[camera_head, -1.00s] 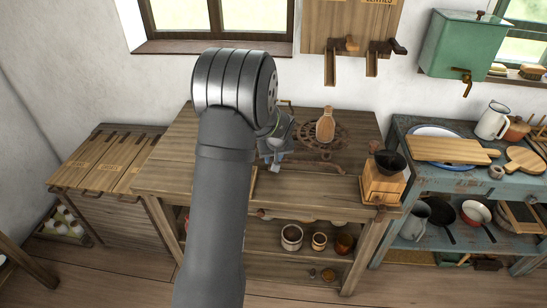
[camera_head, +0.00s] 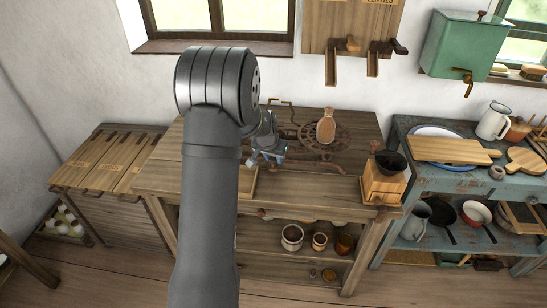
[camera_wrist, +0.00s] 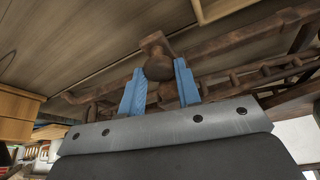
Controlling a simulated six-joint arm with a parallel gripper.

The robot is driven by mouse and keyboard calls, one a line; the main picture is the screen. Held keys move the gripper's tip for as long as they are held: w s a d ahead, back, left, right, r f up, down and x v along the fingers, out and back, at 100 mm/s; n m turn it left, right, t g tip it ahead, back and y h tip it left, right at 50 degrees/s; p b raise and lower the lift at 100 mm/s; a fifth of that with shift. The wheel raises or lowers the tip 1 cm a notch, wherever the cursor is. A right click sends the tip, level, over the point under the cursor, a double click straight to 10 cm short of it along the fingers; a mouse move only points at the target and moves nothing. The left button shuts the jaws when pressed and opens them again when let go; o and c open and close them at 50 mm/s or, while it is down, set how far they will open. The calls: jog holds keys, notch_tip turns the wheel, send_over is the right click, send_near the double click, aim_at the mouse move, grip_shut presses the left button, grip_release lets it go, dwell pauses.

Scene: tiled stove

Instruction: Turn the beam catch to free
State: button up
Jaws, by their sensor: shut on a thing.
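A rusty brown scale with a round lattice plate (camera_head: 325,139) and a long beam (camera_head: 318,165) stands on the wooden table. In the wrist view, a rusty knob-ended piece (camera_wrist: 158,63), which I take to be the beam catch, sits between the two blue fingers of my gripper (camera_wrist: 160,85). The gripper is shut on it. Rusty beam bars (camera_wrist: 235,40) run behind and beside it. In the head view, my gripper (camera_head: 267,157) is low at the left end of the scale and hides the catch. Which way the catch is set cannot be told.
A wooden paddle-shaped piece (camera_head: 326,127) stands upright at the scale. A coffee grinder (camera_head: 384,180) stands at the table's right front. A blue bench (camera_head: 400,130) with pans is farther right. The table's left part (camera_head: 170,165) is clear.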

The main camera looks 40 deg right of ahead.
jog(key=shift+m+g, duration=0.3)
jog(key=shift+m, duration=0.5)
jog(key=o, duration=1)
jog(key=shift+c, duration=0.2)
jog(key=shift+r, duration=0.1)
jog(key=v, duration=1.7)
jog(key=shift+a, duration=0.4)
